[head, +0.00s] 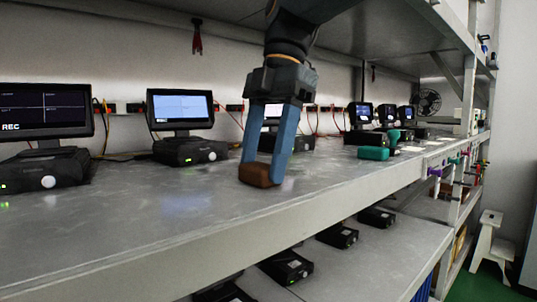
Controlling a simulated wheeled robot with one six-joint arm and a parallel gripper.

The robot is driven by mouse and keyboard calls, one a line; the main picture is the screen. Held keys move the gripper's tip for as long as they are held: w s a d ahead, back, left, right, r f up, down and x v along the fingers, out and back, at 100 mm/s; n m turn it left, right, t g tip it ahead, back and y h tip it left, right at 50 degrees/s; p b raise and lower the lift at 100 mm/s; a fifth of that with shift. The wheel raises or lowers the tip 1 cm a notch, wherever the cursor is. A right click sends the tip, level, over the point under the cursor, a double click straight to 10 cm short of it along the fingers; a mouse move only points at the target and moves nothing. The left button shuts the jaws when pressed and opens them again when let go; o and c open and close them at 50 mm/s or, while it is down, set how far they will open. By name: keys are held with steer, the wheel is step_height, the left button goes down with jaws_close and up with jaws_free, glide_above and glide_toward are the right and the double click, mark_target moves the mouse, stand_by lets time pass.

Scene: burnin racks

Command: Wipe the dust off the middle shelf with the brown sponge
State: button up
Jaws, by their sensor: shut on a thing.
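My gripper (265,160) points down over the middle shelf (200,221) in the head view. Its two blue fingers are shut on the brown sponge (260,175). The sponge is low, at the shelf surface near the front edge; I cannot tell for sure whether it touches. The shelf is grey and shiny with faint pale patches. I cannot tell which patches are dust and which are reflections.
A monitor on a black box (180,122) stands left of my gripper, and another (46,115) at far left. One stands partly hidden behind my fingers. A teal object (373,153) lies to the right. A lower shelf (375,262) holds several black boxes. A step stool (489,245) stands at right.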

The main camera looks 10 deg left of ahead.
steer(key=shift+w+a+f+p, duration=0.1)
steer(key=shift+w+a+p, duration=0.25)
steer(key=shift+w+a, duration=0.05)
steer(key=shift+w+d, duration=0.15)
steer(key=shift+w, duration=0.05)
steer(key=shift+w+d+p, duration=0.95)
steer(key=shift+w+d, duration=0.25)
steer(key=shift+w, duration=0.2)
steer(key=shift+w+d+p, duration=0.9)
steer(key=shift+w+d, duration=0.25)
steer(key=shift+w, duration=0.2)
steer(key=shift+w+d+p, duration=0.7)
steer(key=shift+w+d, duration=0.25)
steer(key=shift+w, duration=0.1)
steer(key=shift+w+d+p, duration=1.05)
steer(key=shift+w+d, duration=0.05)
steer(key=shift+w, duration=0.15)
steer(key=shift+p, duration=0.3)
